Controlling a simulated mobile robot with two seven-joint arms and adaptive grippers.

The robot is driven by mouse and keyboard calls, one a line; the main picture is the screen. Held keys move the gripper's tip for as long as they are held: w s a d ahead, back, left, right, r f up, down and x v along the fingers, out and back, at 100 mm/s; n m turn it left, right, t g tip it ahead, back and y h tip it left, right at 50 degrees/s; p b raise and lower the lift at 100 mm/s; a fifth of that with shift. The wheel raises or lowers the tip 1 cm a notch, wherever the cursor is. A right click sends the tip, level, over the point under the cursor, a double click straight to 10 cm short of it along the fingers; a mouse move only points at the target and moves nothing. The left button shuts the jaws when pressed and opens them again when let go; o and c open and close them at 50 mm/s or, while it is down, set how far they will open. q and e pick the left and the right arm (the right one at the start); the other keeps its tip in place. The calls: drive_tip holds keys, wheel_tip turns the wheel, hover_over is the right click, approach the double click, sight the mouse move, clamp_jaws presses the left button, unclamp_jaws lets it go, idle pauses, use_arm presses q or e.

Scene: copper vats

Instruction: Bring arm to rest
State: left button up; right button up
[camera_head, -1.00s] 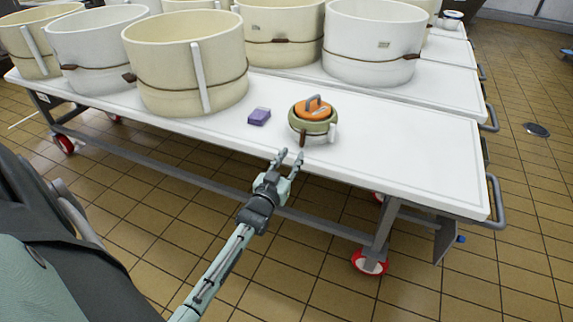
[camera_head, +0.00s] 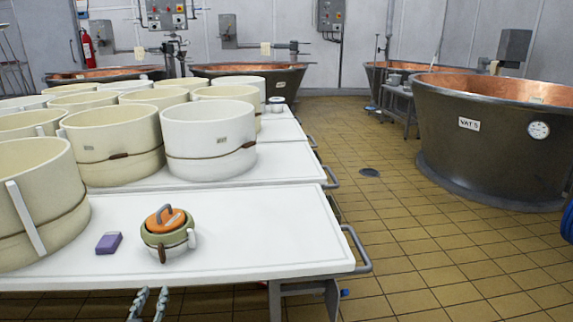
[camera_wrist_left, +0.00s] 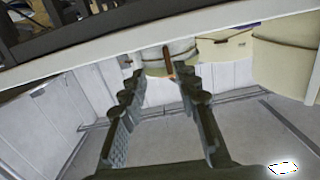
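My left gripper (camera_head: 149,303) shows only by its fingertips at the bottom edge of the head view, in front of the table's near edge. Its two fingers are apart. In the left wrist view the gripper (camera_wrist_left: 160,80) is open with nothing between its fingers. A small green and cream pot (camera_head: 168,240) with an orange, grey-handled lid (camera_head: 165,218) stands upright on the white table (camera_head: 265,228), beyond the gripper and apart from it. Part of the pot shows past the fingertips in the wrist view (camera_wrist_left: 168,58). My right gripper is not in view.
A purple block (camera_head: 109,243) lies left of the pot. Several large cream moulds (camera_head: 210,140) stand on the tables at left and behind. Copper vats (camera_head: 490,140) stand at the back and right. The tiled floor (camera_head: 400,220) right of the tables is mostly clear.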

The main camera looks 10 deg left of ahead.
use_arm(q)
drive_tip(key=s+d+f+m+g+h, duration=0.2)
drive_tip(key=s+d+f+g, duration=0.45)
drive_tip(key=s+f, duration=0.3)
drive_tip(key=s+d+f+m+g, duration=0.1)
drive_tip(key=s+d+f+g, duration=0.1)
drive_tip(key=s, duration=0.6)
drive_tip(key=s+d+f+m+g, duration=0.1)
drive_tip(key=s+d+f+g, duration=0.1)
drive_tip(key=s, duration=0.5)
drive_tip(key=d+g, duration=0.1)
drive_tip(key=g, duration=0.1)
drive_tip(key=shift+s+d+f+g+h, duration=0.2)
drive_tip(key=shift+s+f+g+h, duration=0.05)
drive_tip(key=shift+s+g+h, duration=0.15)
